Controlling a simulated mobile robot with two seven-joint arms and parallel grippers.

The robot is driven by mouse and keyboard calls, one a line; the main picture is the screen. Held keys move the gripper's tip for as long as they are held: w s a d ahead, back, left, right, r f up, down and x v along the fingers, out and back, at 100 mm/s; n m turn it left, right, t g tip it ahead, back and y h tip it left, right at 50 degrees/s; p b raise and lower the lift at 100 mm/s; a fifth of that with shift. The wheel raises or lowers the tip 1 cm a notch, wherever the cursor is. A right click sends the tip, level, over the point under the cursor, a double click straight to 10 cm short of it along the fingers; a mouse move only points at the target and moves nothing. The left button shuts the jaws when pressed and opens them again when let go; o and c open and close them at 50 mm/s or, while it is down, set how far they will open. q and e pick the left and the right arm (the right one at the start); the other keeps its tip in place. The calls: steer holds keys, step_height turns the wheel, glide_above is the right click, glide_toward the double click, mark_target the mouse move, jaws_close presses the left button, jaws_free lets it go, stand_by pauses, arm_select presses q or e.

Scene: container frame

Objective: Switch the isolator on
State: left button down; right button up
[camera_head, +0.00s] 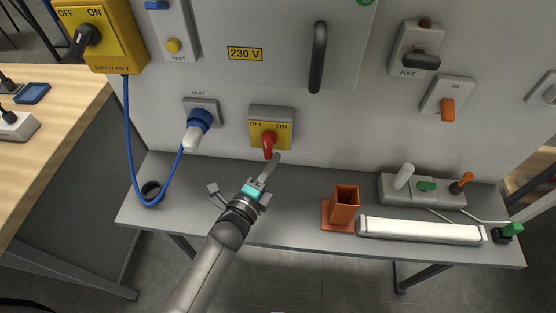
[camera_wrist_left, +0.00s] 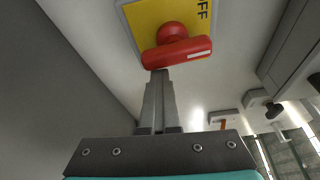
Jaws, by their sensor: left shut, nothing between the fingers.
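The isolator (camera_head: 285,113) is a grey box on the upright panel with a yellow face marked OFF and ON. Its red handle (camera_head: 268,146) sits low on the face in the head view; I cannot tell its exact setting. In the left wrist view the red handle (camera_wrist_left: 178,52) lies across the picture, a white mark near its right end. My left gripper (camera_head: 275,158) is shut and empty, its tips just below the handle. My right gripper is not in view.
A blue plug (camera_head: 199,121) with a hanging cable is left of the isolator. An orange holder (camera_head: 343,206), a white tube (camera_head: 420,230) and a grey block (camera_head: 391,191) with handles stand on the grey shelf (camera_head: 303,182). A yellow supply switch (camera_head: 113,27) is upper left.

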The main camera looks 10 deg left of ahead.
arm_select(q)
steer(key=shift+a+f+m+g+y+p, duration=0.2)
steer(key=shift+a+m+g+y+p, duration=0.15)
steer(key=shift+m, duration=0.65)
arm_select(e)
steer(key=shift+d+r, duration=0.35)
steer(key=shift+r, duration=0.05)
arm_select(q)
steer(key=shift+a+m+g+y+p, duration=0.25)
steer(key=shift+a+m+y+p, duration=0.1)
steer(key=shift+m, duration=0.75)
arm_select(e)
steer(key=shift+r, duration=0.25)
arm_select(q)
steer(key=shift+w+a, duration=0.1)
steer(key=shift+a, duration=0.1)
steer(key=shift+f, duration=0.1)
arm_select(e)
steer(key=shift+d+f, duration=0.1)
